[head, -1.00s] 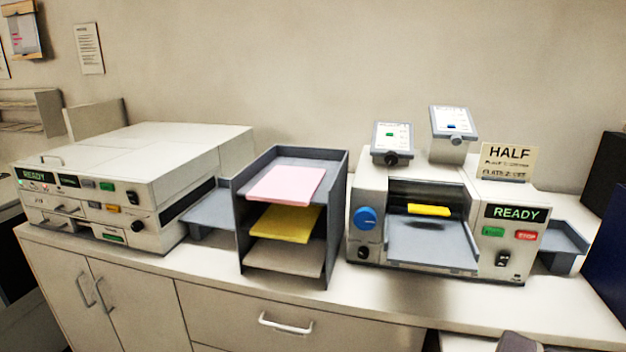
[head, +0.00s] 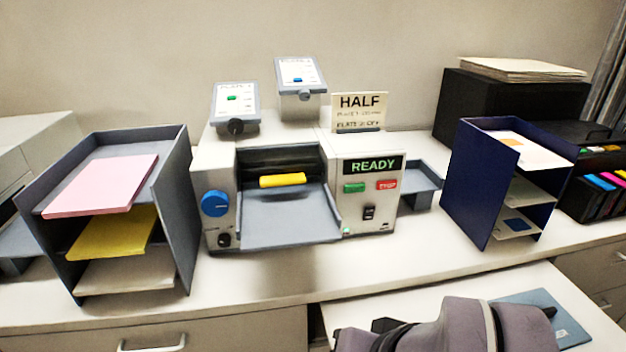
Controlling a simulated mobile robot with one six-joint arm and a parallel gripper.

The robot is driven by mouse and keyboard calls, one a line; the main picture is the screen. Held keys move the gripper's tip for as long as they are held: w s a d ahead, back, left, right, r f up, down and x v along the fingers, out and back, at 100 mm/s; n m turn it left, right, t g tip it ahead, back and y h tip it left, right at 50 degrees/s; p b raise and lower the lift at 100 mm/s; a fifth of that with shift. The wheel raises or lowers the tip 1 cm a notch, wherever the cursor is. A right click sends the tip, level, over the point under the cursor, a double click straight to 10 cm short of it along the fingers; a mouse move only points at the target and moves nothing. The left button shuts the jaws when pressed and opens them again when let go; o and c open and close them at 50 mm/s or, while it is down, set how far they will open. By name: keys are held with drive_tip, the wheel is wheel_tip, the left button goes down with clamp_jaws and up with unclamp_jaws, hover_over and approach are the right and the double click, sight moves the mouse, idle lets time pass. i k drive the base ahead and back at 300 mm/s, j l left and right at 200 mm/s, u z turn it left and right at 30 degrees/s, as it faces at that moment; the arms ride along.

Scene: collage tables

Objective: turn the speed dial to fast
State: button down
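A light grey machine (head: 222,160) with a lit READY display (head: 373,166) stands in the middle of the counter. A large blue knob (head: 215,204) is on its front left, with a small black knob (head: 223,240) below it. A black rocker switch (head: 369,212) sits under the green button (head: 354,187) and red button (head: 386,185). The knob markings are too small to read, so I cannot tell which is the speed dial or where it points. My arm shows at the bottom right, well in front of the machine; I see no gripper fingers.
A grey shelf tray (head: 187,215) with pink, yellow and pale paper stands left of the machine. A dark blue shelf unit (head: 474,190) stands to its right. A sign reading HALF (head: 359,107) is on the machine. The counter strip before the machine is clear.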

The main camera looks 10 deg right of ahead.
sight(224, 240)
drive_tip(key=j+z, duration=0.3)
drive_tip(key=j, duration=0.25)
drive_tip(key=j+z, duration=0.25)
drive_tip(key=j, duration=0.25)
drive_tip(key=k+j+z, duration=0.15)
drive_tip(key=j+z, duration=0.15)
drive_tip(key=j, duration=0.2)
drive_tip(key=k+j+z, duration=0.1)
drive_tip(key=j+z, duration=0.2)
drive_tip(key=j, duration=0.2)
